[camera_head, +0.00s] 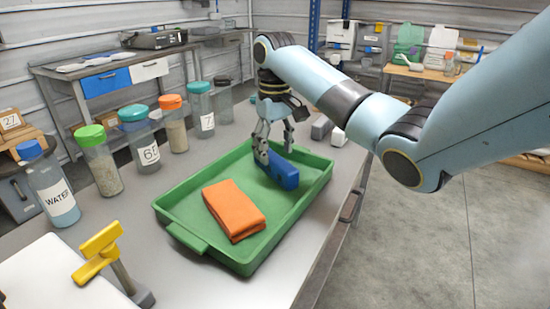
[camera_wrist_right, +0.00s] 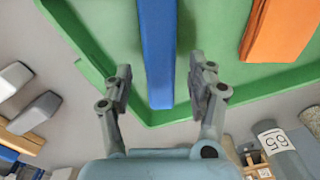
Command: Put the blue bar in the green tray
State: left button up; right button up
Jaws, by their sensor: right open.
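The blue bar (camera_head: 284,174) is inside the green tray (camera_head: 212,262), near its far right part. My right gripper (camera_head: 272,150) is at the bar's far end, pointing down. In the right wrist view the blue bar (camera_wrist_right: 157,50) runs up from between the two spread fingers (camera_wrist_right: 160,90), with a gap on each side. The gripper is open and not holding it. The tray's green floor and wall (camera_wrist_right: 100,25) show behind the bar. An orange folded cloth (camera_head: 234,208) lies in the tray, apart from the bar. My left gripper is not in view.
A row of lidded bottles, including a water bottle (camera_head: 52,186) and a green-lidded one (camera_head: 100,162), stands left of the tray. A yellow-handled tool (camera_head: 100,250) is at the front left. Grey and white blocks (camera_head: 322,127) lie behind the tray. The table's right edge is close.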

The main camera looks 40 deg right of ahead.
aim_at(275, 158)
notch_tip(275, 158, up, 8)
jog(key=p, duration=0.2)
dwell(0.6)
